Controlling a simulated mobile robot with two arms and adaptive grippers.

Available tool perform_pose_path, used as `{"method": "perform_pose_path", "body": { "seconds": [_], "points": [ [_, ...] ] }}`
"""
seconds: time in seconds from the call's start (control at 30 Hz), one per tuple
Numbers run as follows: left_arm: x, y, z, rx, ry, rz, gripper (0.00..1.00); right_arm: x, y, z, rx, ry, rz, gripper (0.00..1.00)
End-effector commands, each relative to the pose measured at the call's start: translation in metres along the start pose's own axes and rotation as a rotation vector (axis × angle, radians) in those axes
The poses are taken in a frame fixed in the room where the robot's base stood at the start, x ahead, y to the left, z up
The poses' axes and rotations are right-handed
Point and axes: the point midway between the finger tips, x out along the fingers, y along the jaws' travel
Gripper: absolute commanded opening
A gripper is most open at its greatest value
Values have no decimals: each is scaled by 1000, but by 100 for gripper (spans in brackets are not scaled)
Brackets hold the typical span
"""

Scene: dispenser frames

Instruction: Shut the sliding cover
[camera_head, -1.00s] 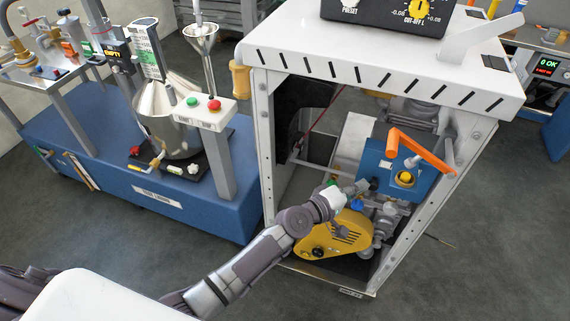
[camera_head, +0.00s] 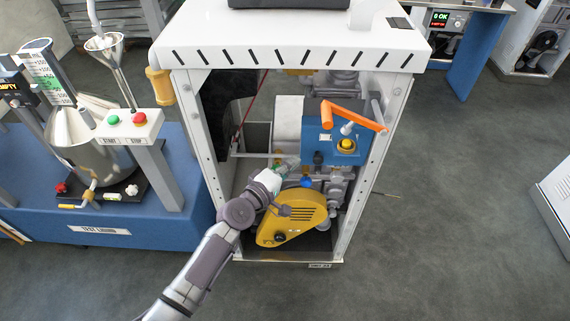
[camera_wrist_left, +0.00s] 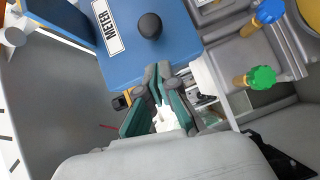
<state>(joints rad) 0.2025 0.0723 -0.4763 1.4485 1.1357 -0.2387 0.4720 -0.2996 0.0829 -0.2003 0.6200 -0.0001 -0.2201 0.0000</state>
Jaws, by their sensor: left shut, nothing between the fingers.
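A blue box marked METER (camera_wrist_left: 148,38) sits inside the open-fronted white cabinet; the blue box also shows in the head view (camera_head: 335,128). A black knob (camera_wrist_left: 150,26) stands on its face. I cannot tell for certain which part is the sliding cover. My left gripper (camera_head: 292,163) reaches into the cabinet, just left of and below the blue box. In the left wrist view its teal-padded fingers (camera_wrist_left: 158,70) are shut and empty, with their tips close below the knob; contact cannot be told. My right gripper is not in view.
The cabinet's posts (camera_head: 203,140) and white top (camera_head: 300,35) frame the opening. A yellow guard (camera_head: 292,216) lies below my left gripper. Blue (camera_wrist_left: 269,11) and green (camera_wrist_left: 262,77) valve knobs are close on the right. An orange handle (camera_head: 352,117) juts from the blue box.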

Motion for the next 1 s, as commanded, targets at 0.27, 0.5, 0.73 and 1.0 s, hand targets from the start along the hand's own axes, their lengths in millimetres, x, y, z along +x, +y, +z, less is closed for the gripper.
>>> {"method": "perform_pose_path", "body": {
  "seconds": [0.27,0.5,0.73,1.0],
  "points": [
    [-45,-1,0,0,0,-1,0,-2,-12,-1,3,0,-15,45],
    [-85,-2,0,0,0,-2,0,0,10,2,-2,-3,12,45],
    [-100,0,0,0,0,0,0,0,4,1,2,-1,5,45],
    [-102,-29,-3,35,15,-58,0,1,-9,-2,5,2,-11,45]
  ]
}}
